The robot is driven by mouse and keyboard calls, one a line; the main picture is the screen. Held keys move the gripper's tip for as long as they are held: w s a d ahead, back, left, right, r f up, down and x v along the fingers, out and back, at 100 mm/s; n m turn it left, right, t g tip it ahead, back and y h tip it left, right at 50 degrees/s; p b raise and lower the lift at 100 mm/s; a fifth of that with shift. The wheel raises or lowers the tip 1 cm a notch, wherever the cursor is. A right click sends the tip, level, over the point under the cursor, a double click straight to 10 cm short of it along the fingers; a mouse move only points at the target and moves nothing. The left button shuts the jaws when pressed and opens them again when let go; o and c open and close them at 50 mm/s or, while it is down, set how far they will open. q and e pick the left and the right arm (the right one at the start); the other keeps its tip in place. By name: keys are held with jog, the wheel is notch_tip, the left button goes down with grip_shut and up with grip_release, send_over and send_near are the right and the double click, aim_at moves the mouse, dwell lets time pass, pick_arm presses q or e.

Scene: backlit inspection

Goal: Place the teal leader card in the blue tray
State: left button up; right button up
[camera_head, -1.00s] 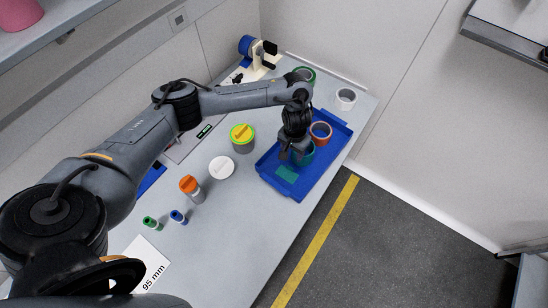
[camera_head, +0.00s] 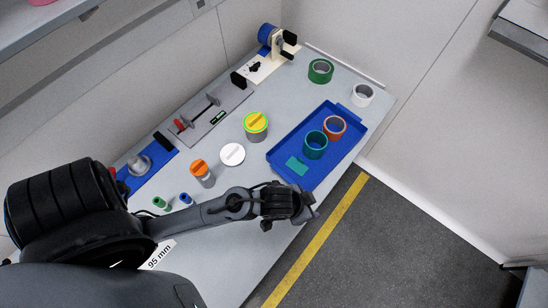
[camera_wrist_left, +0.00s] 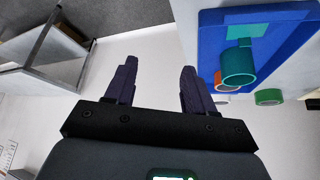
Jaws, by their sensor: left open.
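The teal leader card (camera_head: 296,166) lies flat in the blue tray (camera_head: 343,171), near the tray's left side. Beside it in the tray stand a teal ring-shaped roll (camera_head: 315,150) and an orange-brown one (camera_head: 335,127). In the left wrist view the teal card (camera_wrist_left: 245,31) and the tray (camera_wrist_left: 208,28) show at upper right, off to the side of the fingers. My left gripper (camera_head: 313,212) is just off the tray's near end, apart from the card. Its fingers (camera_wrist_left: 155,72) are open with nothing between them. My right gripper is not in view.
A green roll (camera_head: 320,71) and a white roll (camera_head: 362,95) stand beyond the tray. Left of it are a yellow-topped container (camera_head: 256,124), a white disc (camera_head: 232,154) and an orange-capped jar (camera_head: 202,171). The bench edge lies right of the tray.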

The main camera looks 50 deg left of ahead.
pick_arm(q)
jog(key=s+a+g+y, duration=0.1)
jog(key=s+a+g, duration=0.1)
jog(key=s+a, duration=0.6)
jog(key=shift+s+r+n, duration=0.25)
jog(key=shift+s+n, duration=0.15)
jog(key=shift+s, duration=0.25)
jog(key=shift+a, duration=0.1)
notch_tip(320, 180, up, 19)
jog(key=p, duration=1.9)
